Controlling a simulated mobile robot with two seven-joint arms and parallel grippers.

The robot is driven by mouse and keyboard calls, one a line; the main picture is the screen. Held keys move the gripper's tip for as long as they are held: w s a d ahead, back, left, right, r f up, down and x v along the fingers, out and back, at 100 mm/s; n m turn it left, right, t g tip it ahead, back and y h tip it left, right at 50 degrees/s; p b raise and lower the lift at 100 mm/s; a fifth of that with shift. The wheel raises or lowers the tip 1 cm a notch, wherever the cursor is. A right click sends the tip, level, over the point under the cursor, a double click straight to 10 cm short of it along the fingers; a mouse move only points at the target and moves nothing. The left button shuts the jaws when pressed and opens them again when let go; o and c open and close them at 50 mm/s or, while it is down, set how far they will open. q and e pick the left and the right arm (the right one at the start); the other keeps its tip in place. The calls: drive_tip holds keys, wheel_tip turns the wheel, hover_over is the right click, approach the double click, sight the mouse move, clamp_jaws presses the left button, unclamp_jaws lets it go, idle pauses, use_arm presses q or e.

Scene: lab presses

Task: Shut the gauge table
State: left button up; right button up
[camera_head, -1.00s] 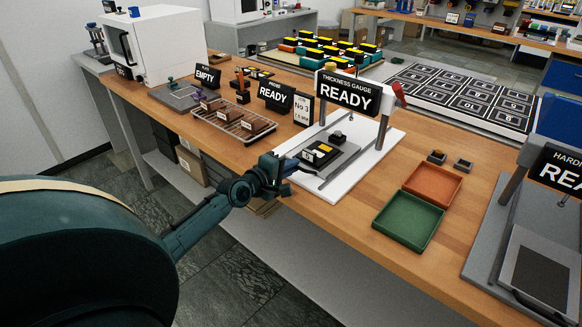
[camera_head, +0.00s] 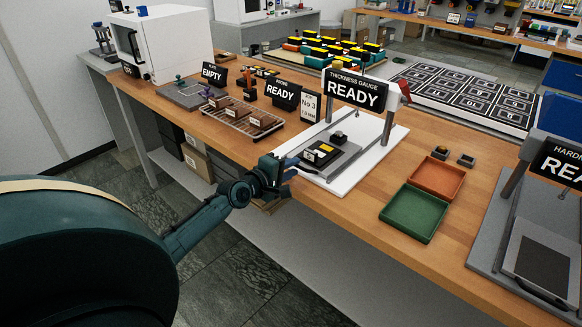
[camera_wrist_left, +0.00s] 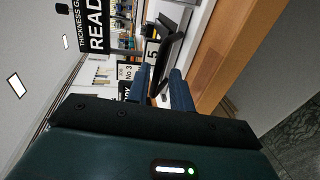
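The thickness gauge (camera_head: 396,134) stands on the bench, with a white base and a black sign reading READY. My left gripper (camera_head: 290,171) is just in front of the gauge's near left corner. In the left wrist view its two blue fingers (camera_wrist_left: 163,88) are apart, with a dark bar-like edge (camera_wrist_left: 170,55) just ahead of and between them. I cannot tell whether they touch it. My right gripper is not in view.
A green tray (camera_head: 414,213) and an orange tray (camera_head: 437,179) lie right of the gauge. A wire rack with brown blocks (camera_head: 239,117) stands to its left. The hardness tester (camera_head: 536,250) is at far right. Open floor lies before the bench.

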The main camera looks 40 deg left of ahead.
use_arm(q)
drive_tip(key=shift+o, duration=0.7)
drive_tip(key=shift+w, duration=0.15)
drive_tip(key=v, duration=1.3)
drive_tip(key=shift+a, duration=0.1)
